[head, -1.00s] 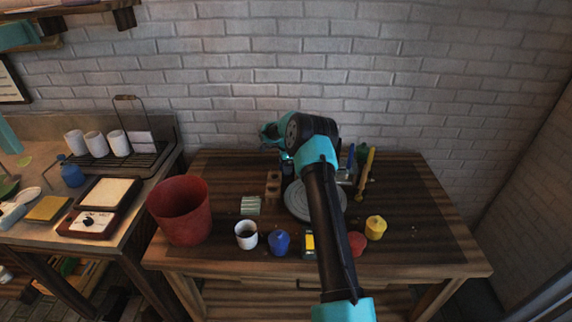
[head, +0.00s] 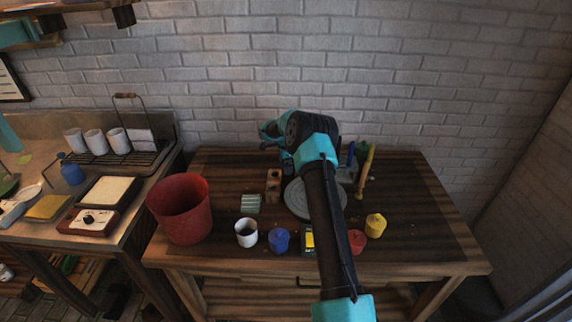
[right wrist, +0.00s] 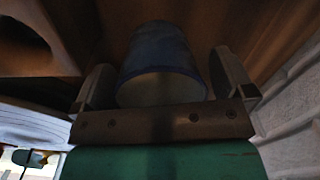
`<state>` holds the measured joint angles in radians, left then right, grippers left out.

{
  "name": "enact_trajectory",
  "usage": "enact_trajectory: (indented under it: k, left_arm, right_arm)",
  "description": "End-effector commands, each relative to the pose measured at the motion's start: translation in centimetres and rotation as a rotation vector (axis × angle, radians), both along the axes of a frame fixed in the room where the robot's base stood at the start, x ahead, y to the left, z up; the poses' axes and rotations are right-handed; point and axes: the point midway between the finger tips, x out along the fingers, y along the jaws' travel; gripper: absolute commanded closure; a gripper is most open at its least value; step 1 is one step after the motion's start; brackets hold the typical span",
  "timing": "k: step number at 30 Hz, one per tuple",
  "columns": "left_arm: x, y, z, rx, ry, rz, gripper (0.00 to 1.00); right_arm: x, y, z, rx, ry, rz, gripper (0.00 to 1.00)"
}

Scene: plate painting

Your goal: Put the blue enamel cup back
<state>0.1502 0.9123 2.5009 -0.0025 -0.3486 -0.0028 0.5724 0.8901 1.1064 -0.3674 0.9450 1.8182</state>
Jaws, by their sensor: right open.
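In the right wrist view a blue cup (right wrist: 158,55) with a pale round face towards the camera stands between the two fingers of my right gripper (right wrist: 163,80). The fingers are open, one on each side, with a visible gap on the left. In the head view my right arm reaches over the table to the back, and its wrist hides the fingers and most of what is below. A small blue pot (head: 279,240) stands at the table's front. My left gripper is not in view.
A brown block with holes (head: 273,184) stands left of the grey round turntable (head: 299,203). A white cup (head: 246,233), red pot (head: 357,241) and yellow pot (head: 375,225) line the front. A red bucket (head: 181,210) is at left. The table's right side (head: 425,215) is clear.

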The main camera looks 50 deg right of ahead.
Motion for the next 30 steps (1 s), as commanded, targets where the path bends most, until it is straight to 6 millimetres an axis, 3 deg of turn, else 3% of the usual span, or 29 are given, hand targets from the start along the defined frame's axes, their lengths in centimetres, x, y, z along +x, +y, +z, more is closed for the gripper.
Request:
enact_trajectory:
  k: [19, 24, 30]
  left_arm:
    - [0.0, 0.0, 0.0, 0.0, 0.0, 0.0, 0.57]
    - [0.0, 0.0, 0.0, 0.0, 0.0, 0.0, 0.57]
    - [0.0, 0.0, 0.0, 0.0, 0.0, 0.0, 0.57]
  right_arm:
    - [-0.2, 0.2, 10.8, -0.002, -0.004, 0.001, 0.0]
    - [-0.3, 0.3, 12.3, 0.0, -0.002, 0.001, 0.0]
    - [-0.3, 0.3, 12.6, 0.0, -0.001, 0.001, 0.0]
